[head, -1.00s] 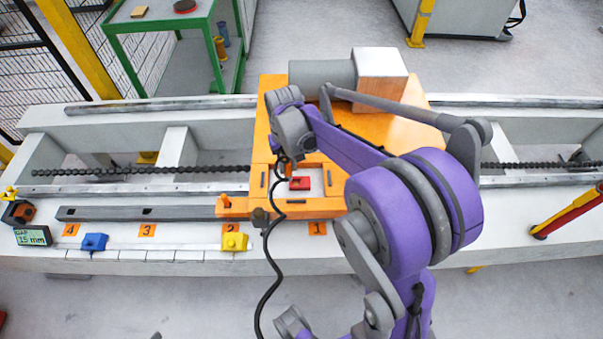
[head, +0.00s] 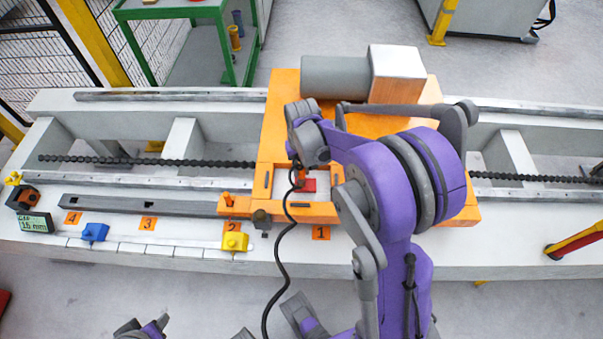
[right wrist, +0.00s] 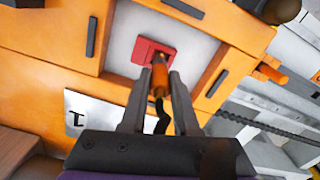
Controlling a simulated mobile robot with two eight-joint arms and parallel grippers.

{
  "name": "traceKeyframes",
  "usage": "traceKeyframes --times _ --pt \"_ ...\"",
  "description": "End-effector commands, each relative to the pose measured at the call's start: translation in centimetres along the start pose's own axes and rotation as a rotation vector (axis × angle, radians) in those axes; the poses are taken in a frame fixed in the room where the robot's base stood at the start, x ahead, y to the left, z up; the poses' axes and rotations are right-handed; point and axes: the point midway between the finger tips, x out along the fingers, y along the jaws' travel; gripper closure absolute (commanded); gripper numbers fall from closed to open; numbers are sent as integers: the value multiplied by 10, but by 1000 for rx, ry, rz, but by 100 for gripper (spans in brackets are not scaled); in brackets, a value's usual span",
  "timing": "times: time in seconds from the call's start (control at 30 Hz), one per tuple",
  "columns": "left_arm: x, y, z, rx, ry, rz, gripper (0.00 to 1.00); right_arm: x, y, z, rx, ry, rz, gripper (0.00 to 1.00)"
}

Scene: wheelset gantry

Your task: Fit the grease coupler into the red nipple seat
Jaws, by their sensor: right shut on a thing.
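The red nipple seat (head: 309,185) sits in a pale recess of the orange carriage. In the right wrist view the red nipple seat (right wrist: 147,48) is a red block just beyond the fingers. My right gripper (right wrist: 160,82) is shut on the orange grease coupler (right wrist: 160,70), with a black hose trailing from it. The coupler's far end overlaps the lower right part of the seat in that view; I cannot tell whether they touch. In the head view the coupler (head: 299,174) shows as a small orange piece at the seat's left.
The orange carriage (head: 285,112) carries a grey motor (head: 335,77). A yellow block (head: 235,242) and a blue block (head: 95,232) stand on the front ledge by numbered orange tags. A gap display (head: 35,223) stands at far left. The black hose (head: 278,265) hangs over the front edge.

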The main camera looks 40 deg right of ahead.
Motion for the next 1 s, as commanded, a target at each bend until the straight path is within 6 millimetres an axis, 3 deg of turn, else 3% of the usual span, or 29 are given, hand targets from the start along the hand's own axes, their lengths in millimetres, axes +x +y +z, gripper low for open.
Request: traceKeyframes --times 0.13,0.33,0.37,0.53,0.83,1.0 --pt "5 0 2 0 -2 0 50 23 0 0 0 0 0 100" --pt "4 0 2 0 -2 0 50 25 0 0 0 1 0 100" --pt "4 0 2 0 -2 0 50 25 0 0 0 1 0 69" --pt "4 0 2 0 -2 0 50 25 0 0 0 1 0 41" --pt "4 0 2 0 -1 0 50 23 0 0 0 0 0 41" --pt "0 0 0 0 0 0 50 4 0 0 0 0 0 41"
